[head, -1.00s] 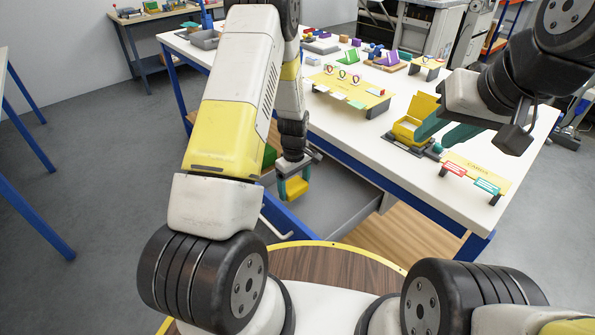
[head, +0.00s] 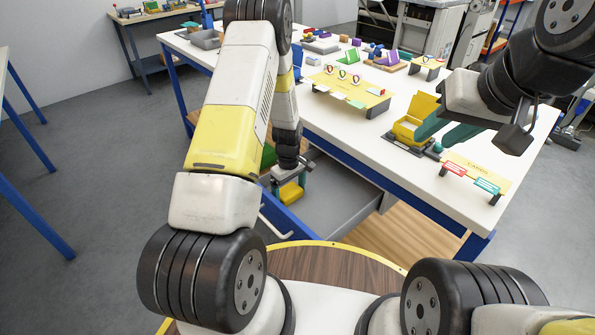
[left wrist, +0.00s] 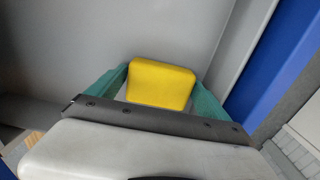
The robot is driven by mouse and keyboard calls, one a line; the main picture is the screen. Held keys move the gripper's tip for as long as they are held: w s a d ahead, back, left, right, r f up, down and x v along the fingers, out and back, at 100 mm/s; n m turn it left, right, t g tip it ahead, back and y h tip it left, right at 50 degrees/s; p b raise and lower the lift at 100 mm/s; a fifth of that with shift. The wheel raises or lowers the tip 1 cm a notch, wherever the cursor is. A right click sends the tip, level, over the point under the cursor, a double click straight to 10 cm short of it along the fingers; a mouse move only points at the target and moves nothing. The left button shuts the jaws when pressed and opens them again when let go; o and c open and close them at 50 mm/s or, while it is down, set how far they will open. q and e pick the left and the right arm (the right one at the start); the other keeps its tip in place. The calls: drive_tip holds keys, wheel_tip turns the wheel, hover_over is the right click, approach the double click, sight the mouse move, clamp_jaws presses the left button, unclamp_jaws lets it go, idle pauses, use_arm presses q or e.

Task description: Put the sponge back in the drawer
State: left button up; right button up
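The yellow sponge (head: 291,193) is between the teal fingers of my left gripper (head: 288,188). In the left wrist view the sponge (left wrist: 160,84) has a finger against each side, and the gripper (left wrist: 160,95) is shut on it. The open drawer (head: 335,205) has a grey inside and a blue front. The sponge is over the drawer's left part, low inside it; whether it touches the floor I cannot tell. The grey drawer floor also shows in the left wrist view (left wrist: 80,40). My right gripper (head: 447,131) is open, its teal fingers apart above the table.
The white table (head: 385,155) stands above the drawer. A yellow open-lidded box (head: 410,127) is beside my right gripper. A yellow board (head: 350,90) and a sign stand (head: 480,175) are on the table. A green object (head: 268,156) shows behind my left arm.

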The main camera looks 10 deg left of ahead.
use_arm(q)
drive_tip(key=shift+r, duration=0.1)
wheel_tip(320, 180, up, 12)
wheel_tip(320, 180, up, 11)
drive_tip(key=m+t, duration=0.1)
drive_tip(key=m, duration=0.1)
hover_over(289, 191)
drive_tip(key=s, duration=0.2)
drive_tip(key=s+d+r+m+t+h, duration=0.2)
drive_tip(key=s+r+m+t, duration=0.3)
drive_tip(key=s+r, duration=1.5)
drive_tip(key=s+m, duration=0.2)
drive_tip(key=m, duration=0.2)
drive_tip(key=shift+r, duration=0.3)
